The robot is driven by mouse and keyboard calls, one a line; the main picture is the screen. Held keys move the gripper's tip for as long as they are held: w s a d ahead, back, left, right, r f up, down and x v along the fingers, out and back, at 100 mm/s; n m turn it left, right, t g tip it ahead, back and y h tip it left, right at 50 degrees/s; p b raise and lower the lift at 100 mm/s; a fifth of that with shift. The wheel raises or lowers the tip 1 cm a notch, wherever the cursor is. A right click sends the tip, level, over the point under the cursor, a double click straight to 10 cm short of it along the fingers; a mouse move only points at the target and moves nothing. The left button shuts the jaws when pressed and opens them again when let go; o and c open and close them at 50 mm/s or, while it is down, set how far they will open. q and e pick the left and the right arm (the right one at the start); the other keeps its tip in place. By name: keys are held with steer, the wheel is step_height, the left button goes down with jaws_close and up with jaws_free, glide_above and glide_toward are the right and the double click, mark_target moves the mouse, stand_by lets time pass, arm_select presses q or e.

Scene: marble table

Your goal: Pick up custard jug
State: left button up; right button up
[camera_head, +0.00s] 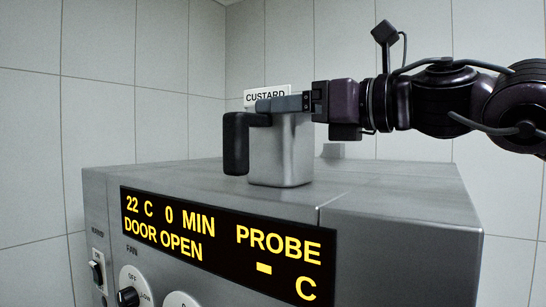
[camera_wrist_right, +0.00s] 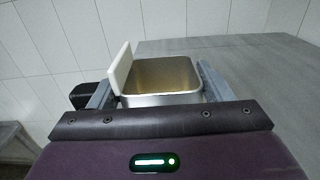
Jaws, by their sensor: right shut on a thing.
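The custard jug (camera_head: 281,153) is a square silver metal jug with a black handle (camera_head: 235,143) on its left and a white label reading CUSTARD at its rim. It stands upright on the grey metal top of an oven-like unit, or very close above it; I cannot tell which. My right gripper (camera_head: 282,104) comes in from the right and is shut on the jug near its rim. In the right wrist view the jug (camera_wrist_right: 160,100) lies between the two fingers, its open top showing a yellowish inside. My left gripper is not in view.
The unit's flat top (camera_head: 390,184) is mostly clear around the jug. Its front has a lit display (camera_head: 218,243) reading DOOR OPEN, with knobs (camera_head: 130,296) and a switch below. A small grey block (camera_head: 333,150) shows behind the jug. Tiled walls (camera_head: 150,60) stand behind.

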steer(key=shift+r, duration=0.2)
steer(key=shift+c, duration=0.2)
step_height(320, 180, up, 20)
steer(key=p, duration=0.3)
steer(key=shift+f, duration=0.15)
steer(key=o, duration=1)
steer(key=c, duration=0.4)
